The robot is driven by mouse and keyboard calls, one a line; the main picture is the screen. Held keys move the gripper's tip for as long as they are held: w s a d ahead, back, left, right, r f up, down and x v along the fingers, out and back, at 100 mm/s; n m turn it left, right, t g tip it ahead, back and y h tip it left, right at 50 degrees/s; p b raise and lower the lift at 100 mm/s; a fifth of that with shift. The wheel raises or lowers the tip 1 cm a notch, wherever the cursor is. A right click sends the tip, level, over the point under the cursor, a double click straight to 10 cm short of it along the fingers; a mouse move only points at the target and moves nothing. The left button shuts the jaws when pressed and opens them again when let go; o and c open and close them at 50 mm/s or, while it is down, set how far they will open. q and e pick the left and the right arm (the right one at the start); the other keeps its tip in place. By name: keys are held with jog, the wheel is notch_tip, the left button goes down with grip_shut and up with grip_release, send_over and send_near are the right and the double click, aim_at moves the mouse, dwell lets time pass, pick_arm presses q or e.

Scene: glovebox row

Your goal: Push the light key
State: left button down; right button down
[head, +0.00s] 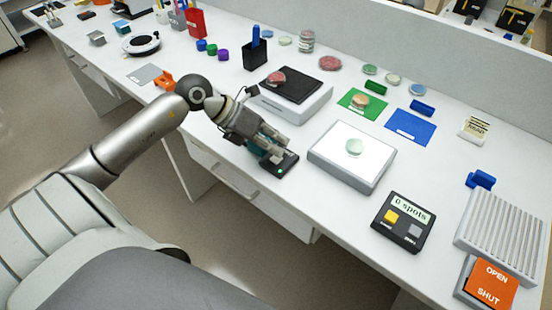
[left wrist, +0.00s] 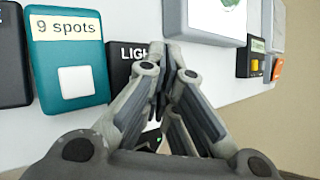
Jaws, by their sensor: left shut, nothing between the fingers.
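The light key is a small black box (left wrist: 121,64) with white lettering that begins "LIGH"; my fingers hide the rest of it in the left wrist view. In the head view its black end (head: 288,165) shows by my fingers, with a small green light on it. My left gripper (head: 275,154) is shut and empty, its fingertips over or at the box; I cannot tell whether they touch it. In the left wrist view the closed fingers (left wrist: 167,58) cross in front of the box. My right gripper is in neither view.
A teal "9 spots" counter (left wrist: 68,35) stands left of the key. A white lit plate (head: 330,150) bearing a dish lies to its right, and a black "0 spots" counter (head: 402,222) farther right. A scale-like box with a black top (head: 305,82) stands behind. The bench's front edge is close.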

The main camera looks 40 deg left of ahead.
pick_arm(q)
jog(key=shift+f+b, duration=0.4)
jog(key=shift+b, duration=0.05)
dwell(0.6)
jog(key=shift+r+p, duration=0.6)
jog(key=shift+r, duration=0.3)
notch_tip(320, 180, up, 6)
jog(key=p, duration=0.3)
